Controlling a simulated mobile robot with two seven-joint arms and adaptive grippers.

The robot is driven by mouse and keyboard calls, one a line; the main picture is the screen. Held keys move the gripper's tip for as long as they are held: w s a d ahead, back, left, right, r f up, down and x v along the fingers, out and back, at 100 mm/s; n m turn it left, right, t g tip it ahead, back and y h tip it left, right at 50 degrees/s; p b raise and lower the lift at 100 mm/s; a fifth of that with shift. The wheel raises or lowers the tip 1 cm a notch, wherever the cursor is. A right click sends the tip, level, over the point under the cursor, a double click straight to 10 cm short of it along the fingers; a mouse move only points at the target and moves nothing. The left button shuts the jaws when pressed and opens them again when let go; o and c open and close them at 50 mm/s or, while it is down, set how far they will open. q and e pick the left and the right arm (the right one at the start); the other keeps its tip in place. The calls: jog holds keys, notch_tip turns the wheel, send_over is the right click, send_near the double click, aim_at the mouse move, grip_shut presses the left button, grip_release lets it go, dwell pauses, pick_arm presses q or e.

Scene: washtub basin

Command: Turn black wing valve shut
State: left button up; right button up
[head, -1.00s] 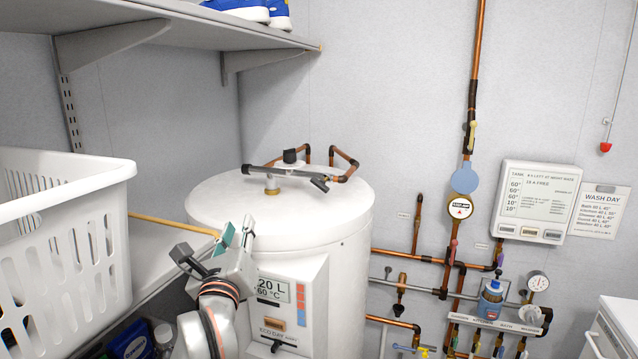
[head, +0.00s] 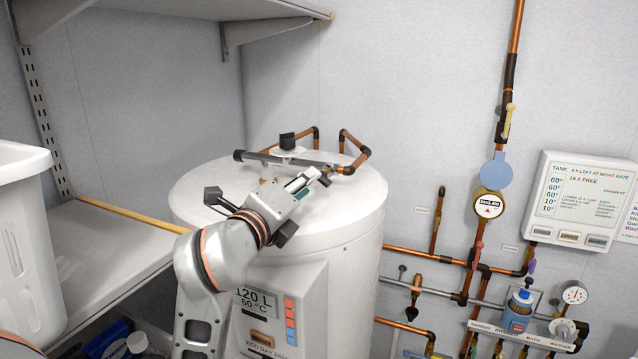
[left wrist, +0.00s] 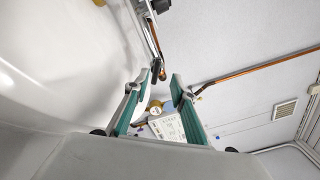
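A white tank (head: 345,212) carries metal pipework on its top. A black knob (head: 287,140) stands upright above a long dark-ended rod. A small black piece (head: 325,180) is at the rod's near right end; I cannot tell which black part is the wing valve. My left gripper (head: 306,184) is over the tank top, its fingertips close to that piece. In the left wrist view the gripper (left wrist: 160,86) is open, its teal-padded fingers apart, and a dark pipe-end piece (left wrist: 156,70) shows between or just beyond the tips. Contact is unclear. My right gripper is out of view.
Copper pipes (head: 352,150) bend up behind the rod. A shelf (head: 170,14) overhangs at upper left. A white basket (head: 25,245) stands on a lower shelf at left.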

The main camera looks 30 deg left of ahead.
aim_at(323, 175)
pick_arm(q)
jog(key=shift+w+f+b, duration=0.25)
jog(key=shift+w+b, duration=0.25)
jog(key=shift+b, duration=0.4)
jog(key=shift+w+b, duration=0.2)
jog(key=shift+b, duration=0.75)
jog(key=w+f+b, duration=0.1)
jog(key=b, duration=0.1)
jog(key=shift+a+b, duration=0.1)
jog(key=shift+b, duration=0.3)
jog(key=w, duration=0.2)
jog(key=w+r, duration=0.1)
jog(key=shift+w+a+p, duration=0.1)
jog(key=shift+w+p, duration=0.25)
jog(key=shift+w, duration=0.05)
jog(key=shift+w+f, duration=0.1)
jog(key=shift+w, duration=0.5)
grip_shut()
